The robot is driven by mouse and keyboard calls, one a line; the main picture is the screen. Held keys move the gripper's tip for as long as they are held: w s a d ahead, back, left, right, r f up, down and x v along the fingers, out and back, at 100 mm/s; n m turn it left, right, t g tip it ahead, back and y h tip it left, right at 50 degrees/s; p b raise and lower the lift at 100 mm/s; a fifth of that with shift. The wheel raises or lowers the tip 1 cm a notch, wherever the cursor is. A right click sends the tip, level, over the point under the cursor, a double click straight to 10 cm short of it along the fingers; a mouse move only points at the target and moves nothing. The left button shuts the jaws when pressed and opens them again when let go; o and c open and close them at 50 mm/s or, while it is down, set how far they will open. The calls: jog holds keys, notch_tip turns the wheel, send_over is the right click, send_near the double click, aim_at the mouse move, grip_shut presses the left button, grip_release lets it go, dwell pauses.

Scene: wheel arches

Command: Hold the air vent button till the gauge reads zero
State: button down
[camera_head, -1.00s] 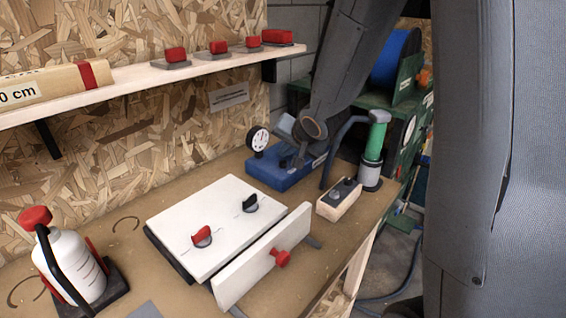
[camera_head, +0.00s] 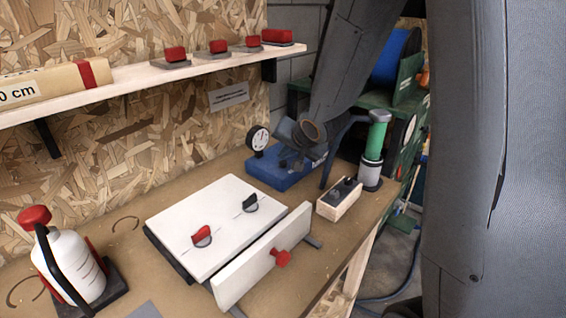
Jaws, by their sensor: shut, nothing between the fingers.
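A blue box (camera_head: 268,174) stands at the back of the workbench, against the chipboard wall. A round white gauge (camera_head: 258,138) with a dark rim stands upright at its left end; its needle is too small to read surely. My wrist and gripper cover much of the box's top, and I cannot make out the air vent button. I cannot tell whether the fingertips touch the box.
A white panel (camera_head: 205,250) with red and black knobs lies in front. A small wooden switch box (camera_head: 340,203) and a green-and-grey cylinder (camera_head: 371,165) stand right of the blue box. A white bottle (camera_head: 75,262) stands front left. A shelf (camera_head: 130,84) runs above.

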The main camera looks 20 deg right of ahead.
jog(key=shift+f, duration=0.5)
dwell(0.8)
jog(key=shift+r, duration=0.15)
dwell(1.8)
jog(key=shift+r+p, duration=0.8)
jog(key=shift+p, duration=0.25)
jog(key=shift+r, duration=0.1)
notch_tip(320, 180, up, 5)
jog(key=p, duration=0.6)
